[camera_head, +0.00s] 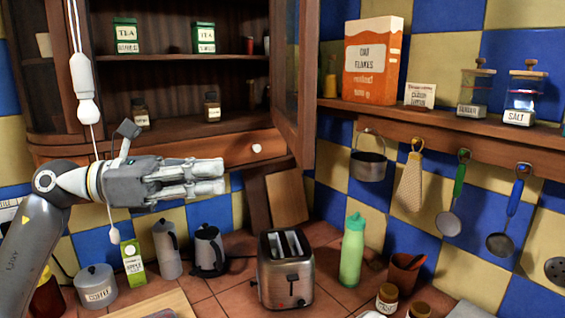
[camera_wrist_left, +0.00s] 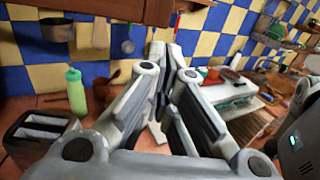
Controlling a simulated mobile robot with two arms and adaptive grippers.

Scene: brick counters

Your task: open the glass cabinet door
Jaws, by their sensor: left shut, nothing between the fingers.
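The wooden cabinet (camera_head: 190,118) fills the upper left of the head view. Its glass door (camera_head: 293,70) is swung outward at the right side, seen almost edge-on, and the shelves inside are exposed. My left gripper (camera_head: 222,178) is shut and empty, with its fingers pointing right. In the picture it lies below the lower shelf and left of the door's bottom corner, apart from the door. The left wrist view also shows its fingers (camera_wrist_left: 168,58), and the door is not seen there.
An oat flakes box (camera_head: 373,62) stands on the right shelf, with a pot (camera_head: 368,165) hanging below. A white pull cord (camera_head: 82,75) hangs left of the gripper.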

